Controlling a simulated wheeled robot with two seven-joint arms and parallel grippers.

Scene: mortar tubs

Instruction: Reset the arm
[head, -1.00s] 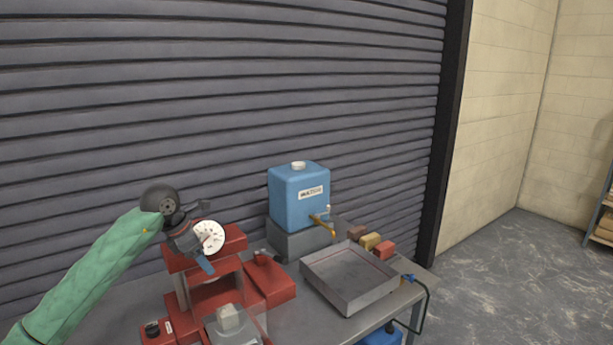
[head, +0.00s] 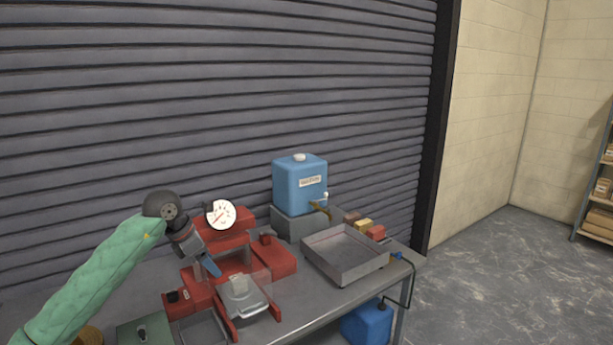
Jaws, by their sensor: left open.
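My left arm, in a green sleeve, comes in from the lower left. My left gripper (head: 210,254) is open, with nothing seen between its fingers. It is in front of the red machine (head: 228,262) with a white round dial (head: 221,214), and overlaps part of it in the picture. Whether they touch cannot be told. My right gripper is not in view.
A grey workbench (head: 310,307) carries a blue water container (head: 299,185) on a grey block, a shallow metal tray (head: 345,256) and small coloured blocks (head: 364,225). A ribbed shutter (head: 200,90) stands behind. Open floor (head: 490,265) lies to the right.

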